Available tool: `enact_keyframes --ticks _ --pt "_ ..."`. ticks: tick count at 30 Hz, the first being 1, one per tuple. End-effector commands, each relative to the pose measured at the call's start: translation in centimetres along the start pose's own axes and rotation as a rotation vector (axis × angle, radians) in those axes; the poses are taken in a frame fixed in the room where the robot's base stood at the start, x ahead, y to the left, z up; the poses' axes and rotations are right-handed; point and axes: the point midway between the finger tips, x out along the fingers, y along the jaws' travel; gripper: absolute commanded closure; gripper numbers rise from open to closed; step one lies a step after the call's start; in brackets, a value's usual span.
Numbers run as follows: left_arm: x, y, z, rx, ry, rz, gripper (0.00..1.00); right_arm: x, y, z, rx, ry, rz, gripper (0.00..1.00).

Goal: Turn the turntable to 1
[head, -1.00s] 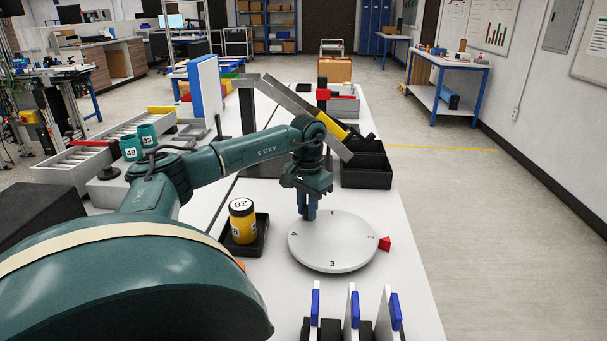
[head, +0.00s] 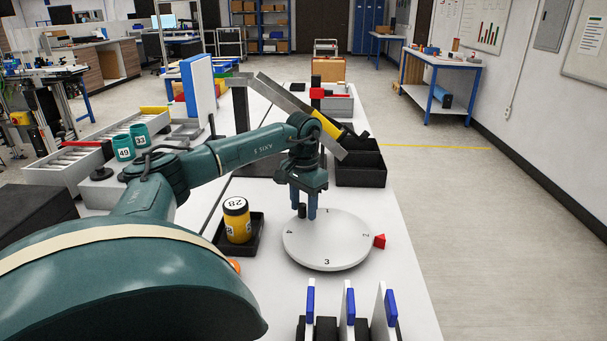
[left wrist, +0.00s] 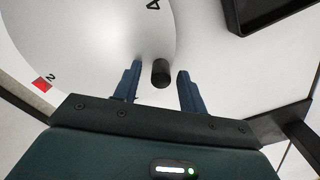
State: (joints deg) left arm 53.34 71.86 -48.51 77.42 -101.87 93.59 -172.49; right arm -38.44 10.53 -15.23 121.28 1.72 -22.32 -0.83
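The white round turntable (head: 326,250) lies flat on the table, with 1 at its far side, 2 at right, 3 at the near side and 4 at left. A red pointer (head: 379,241) sits beside its right edge, by the 2. It also shows in the left wrist view (left wrist: 41,85). A short black knob (left wrist: 161,73) stands near the turntable's rim, between 4 and 1. My left gripper (head: 304,211) points down there. It is open, with the knob between its fingers and gaps on both sides in the left wrist view. My right gripper is not in view.
A yellow jar marked 28 (head: 237,222) stands in a black tray (head: 258,238) left of the turntable. A rack with blue-edged white plates (head: 348,315) is in front. Black bins (head: 361,173) stand behind. The table's right edge is close to the pointer.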

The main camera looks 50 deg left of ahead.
Motion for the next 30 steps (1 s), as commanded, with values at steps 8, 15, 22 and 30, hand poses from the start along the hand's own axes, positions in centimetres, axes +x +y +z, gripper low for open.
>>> enact_keyframes --ticks 8,15,22,30 --pt "-0.4 0.0 0.0 0.0 0.0 0.001 0.59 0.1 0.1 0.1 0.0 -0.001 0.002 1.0" --pt "-4.5 0.0 -0.1 -0.001 0.006 0.001 0.59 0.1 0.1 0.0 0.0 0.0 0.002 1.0" --pt "-9.9 0.0 -0.1 0.0 0.005 0.001 0.59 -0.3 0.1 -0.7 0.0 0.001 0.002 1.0" --pt "-12.9 0.0 0.0 -0.001 0.0 0.0 0.59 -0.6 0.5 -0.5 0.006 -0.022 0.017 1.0"
